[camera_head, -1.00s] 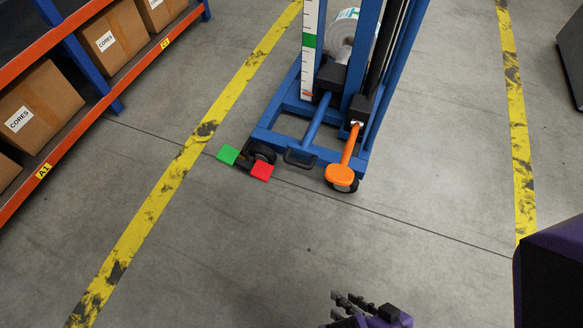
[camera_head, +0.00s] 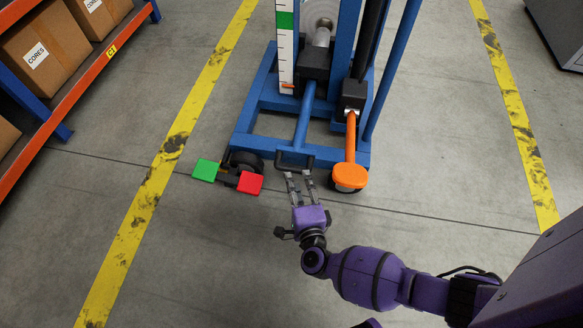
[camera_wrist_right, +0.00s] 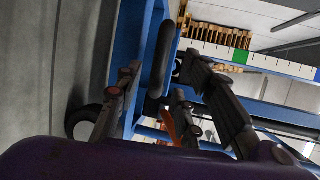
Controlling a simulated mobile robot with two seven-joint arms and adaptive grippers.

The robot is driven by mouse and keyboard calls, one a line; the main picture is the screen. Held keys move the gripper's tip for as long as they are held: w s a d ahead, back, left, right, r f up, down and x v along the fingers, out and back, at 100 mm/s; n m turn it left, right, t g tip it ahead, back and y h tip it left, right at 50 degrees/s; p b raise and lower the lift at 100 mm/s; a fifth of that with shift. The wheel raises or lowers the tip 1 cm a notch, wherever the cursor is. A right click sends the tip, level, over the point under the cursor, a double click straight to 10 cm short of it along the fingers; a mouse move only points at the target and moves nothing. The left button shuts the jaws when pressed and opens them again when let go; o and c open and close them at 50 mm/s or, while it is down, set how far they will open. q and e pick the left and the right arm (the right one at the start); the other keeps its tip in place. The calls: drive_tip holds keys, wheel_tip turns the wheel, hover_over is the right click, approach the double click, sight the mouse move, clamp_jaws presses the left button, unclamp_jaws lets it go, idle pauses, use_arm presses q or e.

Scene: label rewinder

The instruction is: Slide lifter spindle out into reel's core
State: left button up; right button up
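The blue lifter (camera_head: 245,130) stands ahead in the head view. The spindle (camera_head: 322,37), a short grey metal end, shows above a black block, close to the core of the pale reel (camera_head: 321,10); whether it enters the core is unclear. A blue rod (camera_head: 304,113) runs from that block toward me to a black loop handle (camera_head: 296,160). My right gripper (camera_head: 298,175) is open, its fingertips just in front of this handle. In the right wrist view the handle (camera_wrist_right: 163,55) lies between the open fingers (camera_wrist_right: 158,100); contact cannot be told. My left gripper is out of view.
An orange lever (camera_head: 350,174) stands close to the right of the gripper. Green (camera_head: 205,170) and red (camera_head: 249,183) pedals sit low at left. A shelf with carton boxes (camera_head: 38,45) is at far left. Floor in front is clear.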

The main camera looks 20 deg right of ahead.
sight(294, 172)
drive_tip(key=b+x, duration=0.2)
drive_tip(key=x, duration=0.3)
drive_tip(key=shift+w+f, duration=0.1)
drive_tip(key=shift+w, duration=0.1)
drive_tip(key=shift+w+d+b, duration=0.15)
drive_tip(key=shift+w+b, duration=0.2)
drive_tip(key=shift+w, duration=0.2)
clamp_jaws()
